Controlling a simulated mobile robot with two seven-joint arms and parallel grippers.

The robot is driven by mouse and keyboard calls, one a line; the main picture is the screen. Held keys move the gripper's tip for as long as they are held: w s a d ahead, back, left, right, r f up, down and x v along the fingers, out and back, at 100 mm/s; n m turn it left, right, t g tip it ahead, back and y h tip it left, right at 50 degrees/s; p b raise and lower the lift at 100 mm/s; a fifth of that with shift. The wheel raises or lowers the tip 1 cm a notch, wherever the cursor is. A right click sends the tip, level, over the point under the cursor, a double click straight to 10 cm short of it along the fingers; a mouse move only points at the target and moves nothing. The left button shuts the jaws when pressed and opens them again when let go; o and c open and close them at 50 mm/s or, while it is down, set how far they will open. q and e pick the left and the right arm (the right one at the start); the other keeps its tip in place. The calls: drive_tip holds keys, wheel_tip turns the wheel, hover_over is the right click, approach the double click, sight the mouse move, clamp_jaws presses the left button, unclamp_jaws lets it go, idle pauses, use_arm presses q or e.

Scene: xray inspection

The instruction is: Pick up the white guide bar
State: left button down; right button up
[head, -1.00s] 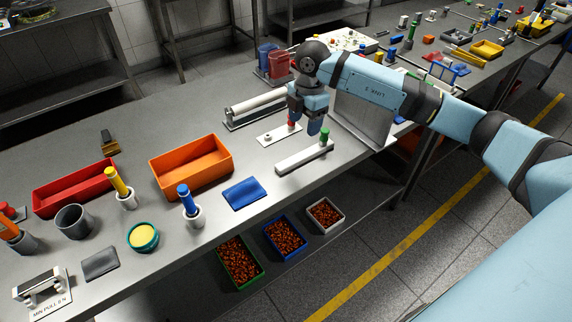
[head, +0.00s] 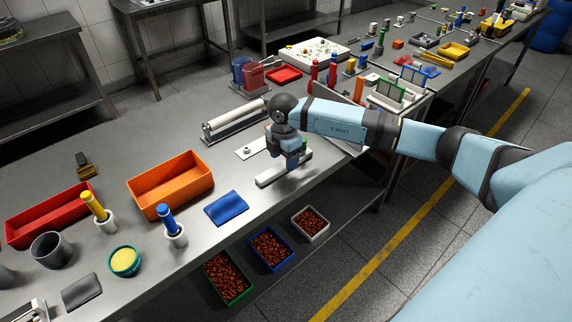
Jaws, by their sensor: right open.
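The white guide bar (head: 268,178) lies on the steel table near its front edge, slanting up to the right. A green knob shows at its right end, partly behind my gripper. My right gripper (head: 292,162) points down at the middle to right part of the bar. It is open, with its fingertips at or just above the bar; I cannot tell whether they touch it. The gripper hides part of the bar. My left gripper is not in view.
A white plate (head: 246,151) lies just behind the bar, and a roller on a rail (head: 236,120) lies beyond it. A blue cloth (head: 226,208) and an orange bin (head: 172,186) are to the left. A tilted panel (head: 340,138) stands right, under my arm.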

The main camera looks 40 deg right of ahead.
wheel_tip(320, 180, down, 3)
drive_tip(key=shift+r, duration=0.2)
drive_tip(key=c, duration=1.1)
drive_tip(key=shift+r, duration=0.1)
